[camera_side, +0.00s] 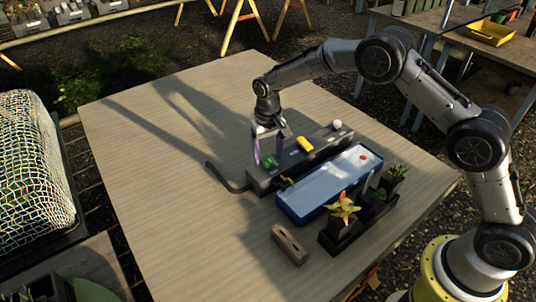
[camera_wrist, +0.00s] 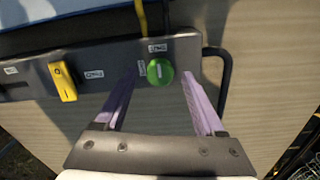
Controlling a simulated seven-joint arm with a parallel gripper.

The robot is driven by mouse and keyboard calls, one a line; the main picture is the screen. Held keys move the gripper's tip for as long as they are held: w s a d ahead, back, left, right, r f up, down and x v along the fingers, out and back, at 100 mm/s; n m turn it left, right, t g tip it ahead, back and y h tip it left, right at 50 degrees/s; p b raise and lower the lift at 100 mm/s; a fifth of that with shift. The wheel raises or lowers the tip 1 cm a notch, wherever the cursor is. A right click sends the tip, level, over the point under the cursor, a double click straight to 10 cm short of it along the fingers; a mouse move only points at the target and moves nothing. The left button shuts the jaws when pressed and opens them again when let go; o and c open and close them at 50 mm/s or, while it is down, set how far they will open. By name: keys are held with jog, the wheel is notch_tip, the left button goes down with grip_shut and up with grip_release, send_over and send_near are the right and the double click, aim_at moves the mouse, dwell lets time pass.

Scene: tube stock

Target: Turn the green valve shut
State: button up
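The green valve (camera_side: 268,161) is a round knob near the left end of a grey panel (camera_side: 318,151) on the table. In the wrist view the green valve (camera_wrist: 160,72) shows a pale line running roughly up and down. Small white labels sit above and to its left; I cannot read them surely. My gripper (camera_side: 267,157) is low over that end of the panel. In the wrist view my gripper (camera_wrist: 161,80) is open, its two purple fingers on either side of the knob with gaps showing. I cannot tell how far the tips reach down beside it.
A yellow valve (camera_wrist: 62,82) is on the same panel; a white knob (camera_side: 336,124) is at its far end. A black hose (camera_side: 228,179) leaves the near end. A blue-topped box (camera_side: 328,185), potted plants (camera_side: 344,209) and a brown block (camera_side: 290,244) stand nearby. The table's left is clear.

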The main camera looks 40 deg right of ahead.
aim_at(268, 158)
notch_tip(268, 158, up, 14)
dwell(0.8)
jog(key=shift+f, duration=0.1)
